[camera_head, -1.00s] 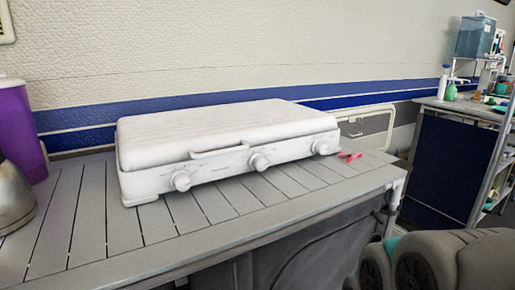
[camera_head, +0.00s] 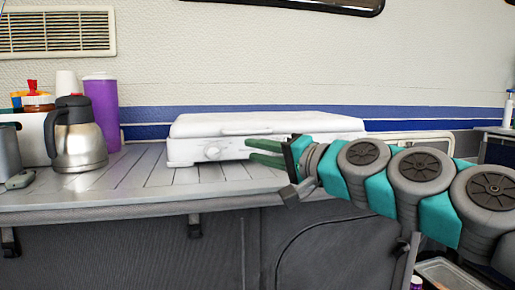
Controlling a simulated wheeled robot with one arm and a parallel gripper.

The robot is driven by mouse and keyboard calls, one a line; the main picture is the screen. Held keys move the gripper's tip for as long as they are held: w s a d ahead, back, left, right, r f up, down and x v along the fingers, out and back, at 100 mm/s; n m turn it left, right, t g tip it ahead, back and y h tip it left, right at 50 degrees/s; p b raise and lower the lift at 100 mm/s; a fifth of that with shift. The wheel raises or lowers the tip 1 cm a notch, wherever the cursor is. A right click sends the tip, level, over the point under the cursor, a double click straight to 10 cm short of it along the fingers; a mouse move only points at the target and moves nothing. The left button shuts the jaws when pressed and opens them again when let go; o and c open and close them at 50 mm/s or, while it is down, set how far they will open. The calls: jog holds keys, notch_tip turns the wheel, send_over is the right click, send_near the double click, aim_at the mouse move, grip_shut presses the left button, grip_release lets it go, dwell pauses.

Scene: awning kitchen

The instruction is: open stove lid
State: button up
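The white stove (camera_head: 190,150) stands on the slatted grey table in the head view. Its lid (camera_head: 265,122) is down and shut, with a handle at its front edge (camera_head: 247,131). A knob (camera_head: 213,153) shows on the left of the stove's front. My gripper (camera_head: 249,150) is in front of the stove, just below the handle. Its two green fingers point left and are spread apart, with nothing seen between them. My gripper and arm hide the right part of the stove's front. I cannot tell how far the fingers are from the stove.
A steel jug (camera_head: 78,145), a purple tumbler (camera_head: 103,105) and several other items stand on the table (camera_head: 110,190) left of the stove. The slats between jug and stove are clear. The wall (camera_head: 290,60) rises behind the stove.

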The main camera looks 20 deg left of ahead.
aim_at(265, 121)
jog(key=w+m+t, duration=0.1)
jog(key=w, duration=0.1)
jog(key=w+m+t+b, duration=0.1)
jog(key=w+m, duration=0.1)
jog(key=w, duration=0.1)
jog(key=w+m+t, duration=0.1)
jog(key=w+m, duration=0.1)
jog(key=w, duration=0.1)
jog(key=shift+w+d+t+b, duration=0.1)
jog(key=shift+w+t+b, duration=0.1)
jog(key=shift+t+b, duration=0.15)
jog(key=shift+x, duration=3.75)
jog(key=shift+s, duration=0.1)
grip_shut()
